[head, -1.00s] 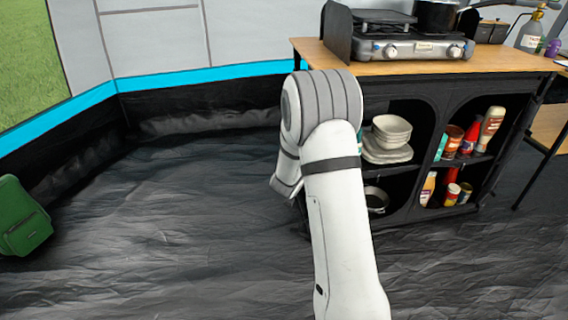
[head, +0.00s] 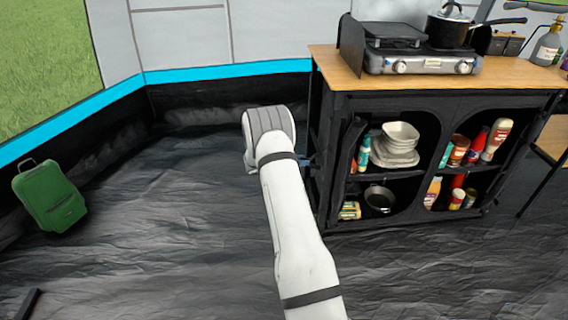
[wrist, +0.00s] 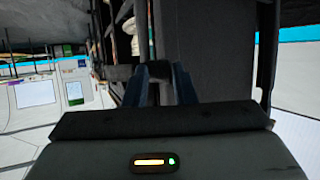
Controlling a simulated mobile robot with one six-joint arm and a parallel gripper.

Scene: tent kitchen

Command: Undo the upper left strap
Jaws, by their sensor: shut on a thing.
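The black cabinet (head: 440,101) stands at the right of the head view, with a dark rolled cloth (head: 348,150) along the left side of its left opening. My gripper shows as a small bluish part (head: 307,161) beside the cabinet's left front edge; my arm hides some of it. In the wrist view my gripper (wrist: 160,72) has its two dark blue fingers close together around something dark. A short dark piece (wrist: 121,72), perhaps the upper left strap, lies at the left fingertip. The strap's fastening is too dark to make out.
A stove (head: 420,64) and a pot (head: 449,28) stand on the wooden top (head: 490,78). Stacked dishes (head: 397,150) and several bottles fill the shelves. A green suitcase (head: 50,196) stands at the left. The dark floor (head: 170,230) between is clear.

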